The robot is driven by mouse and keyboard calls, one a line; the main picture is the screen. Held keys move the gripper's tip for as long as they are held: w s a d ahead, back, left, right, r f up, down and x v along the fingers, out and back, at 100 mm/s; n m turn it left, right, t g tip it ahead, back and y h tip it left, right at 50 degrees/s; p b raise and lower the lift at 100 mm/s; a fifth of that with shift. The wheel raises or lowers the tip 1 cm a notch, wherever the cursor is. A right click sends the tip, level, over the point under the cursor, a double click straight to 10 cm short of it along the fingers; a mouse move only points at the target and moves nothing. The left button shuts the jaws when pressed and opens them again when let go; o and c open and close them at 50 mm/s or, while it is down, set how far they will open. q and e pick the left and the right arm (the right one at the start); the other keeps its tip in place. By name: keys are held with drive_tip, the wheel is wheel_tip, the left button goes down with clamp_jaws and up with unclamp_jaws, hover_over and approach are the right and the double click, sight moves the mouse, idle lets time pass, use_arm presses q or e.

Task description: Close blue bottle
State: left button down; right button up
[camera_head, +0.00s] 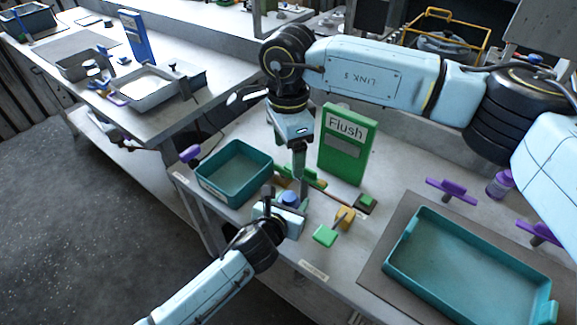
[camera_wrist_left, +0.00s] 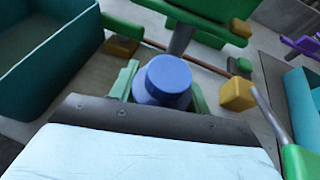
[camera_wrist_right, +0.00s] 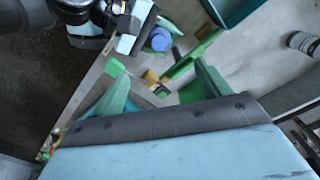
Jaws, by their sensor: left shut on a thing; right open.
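The blue bottle (camera_head: 290,198) stands near the front of the bench, partly hidden by my grippers. In the left wrist view its round, flat blue top (camera_wrist_left: 168,75) sits above a wider blue body. I cannot tell whether that top is a separate cap. My left gripper (camera_head: 288,208) is shut on the bottle, a green finger on either side. My right gripper (camera_head: 299,172) points down above and behind the bottle. In the right wrist view its green fingers (camera_wrist_right: 162,90) are spread and empty, and the bottle (camera_wrist_right: 160,40) shows beyond them, off to the upper side.
A teal bin (camera_head: 235,173) stands left of the bottle. A green "Flush" sign (camera_head: 346,145) stands behind. A large teal tray (camera_head: 470,270) and purple bottle (camera_head: 499,184) are further right.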

drive_tip(key=shift+r, duration=1.6)
use_arm(q)
drive_tip(key=c, duration=0.6)
unclamp_jaws()
drive_tip(key=shift+s, duration=0.1)
drive_tip(key=p+v, duration=0.3)
drive_tip(key=v, duration=1)
drive_tip(key=shift+r, duration=0.2)
use_arm(e)
wheel_tip(320, 180, up, 3)
drive_tip(key=shift+f, duration=0.1)
